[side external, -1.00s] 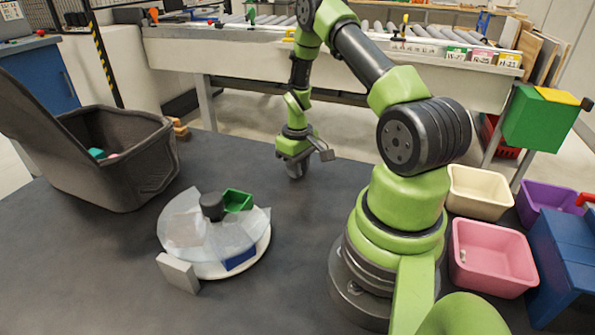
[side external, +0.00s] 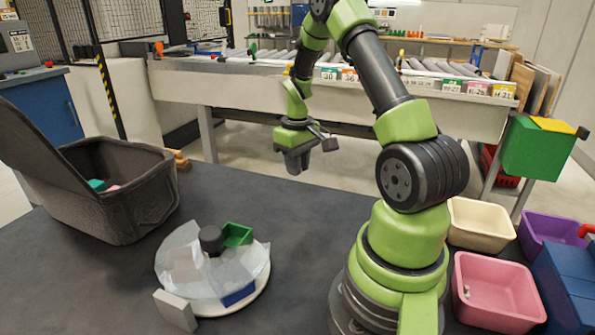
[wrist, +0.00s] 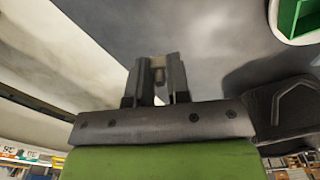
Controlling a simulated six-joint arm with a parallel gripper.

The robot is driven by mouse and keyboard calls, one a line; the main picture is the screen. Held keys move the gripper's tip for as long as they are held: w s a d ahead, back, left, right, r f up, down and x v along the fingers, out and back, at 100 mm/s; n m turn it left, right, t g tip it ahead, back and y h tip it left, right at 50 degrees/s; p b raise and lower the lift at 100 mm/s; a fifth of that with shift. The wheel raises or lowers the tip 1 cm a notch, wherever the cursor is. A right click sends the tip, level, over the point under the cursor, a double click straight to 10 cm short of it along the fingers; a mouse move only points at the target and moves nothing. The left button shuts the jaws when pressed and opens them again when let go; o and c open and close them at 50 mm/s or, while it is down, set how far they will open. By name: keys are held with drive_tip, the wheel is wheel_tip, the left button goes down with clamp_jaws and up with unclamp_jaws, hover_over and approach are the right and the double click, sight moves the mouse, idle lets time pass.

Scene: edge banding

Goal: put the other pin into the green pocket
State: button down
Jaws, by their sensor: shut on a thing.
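My gripper (side external: 293,168) is over the far part of the dark table, pointing down and clear of the turntable. In the wrist view its two fingers (wrist: 158,76) are shut on a small tan pin (wrist: 158,63), mostly hidden between them. The green pocket (side external: 237,235) is an open-topped box at the back right of the round white turntable (side external: 245,303). It also shows at the upper right of the wrist view (wrist: 290,18), apart from the fingers. Its inside is too small to judge.
A dark hub (side external: 211,240), clear panels and a blue pocket (side external: 238,294) are on the turntable. A pale block (side external: 175,311) stands at its front left. A dark lidded bin (side external: 125,200) is at left; a pink tub (side external: 495,290) with a small object is at right.

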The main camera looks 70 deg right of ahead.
drive_tip(key=w+a+r, duration=0.3)
drive_tip(key=a, duration=0.5)
drive_tip(key=w+a+r, duration=0.2)
drive_tip(key=w+a, duration=0.2)
drive_tip(key=a, duration=0.5)
drive_tip(key=shift+s+d+f, duration=0.1)
drive_tip(key=shift+f, duration=1.1)
drive_tip(key=shift+s+d+f, duration=0.1)
drive_tip(key=shift+f, duration=1.1)
drive_tip(key=c, duration=1)
unclamp_jaws()
drive_tip(key=shift+r, duration=0.1)
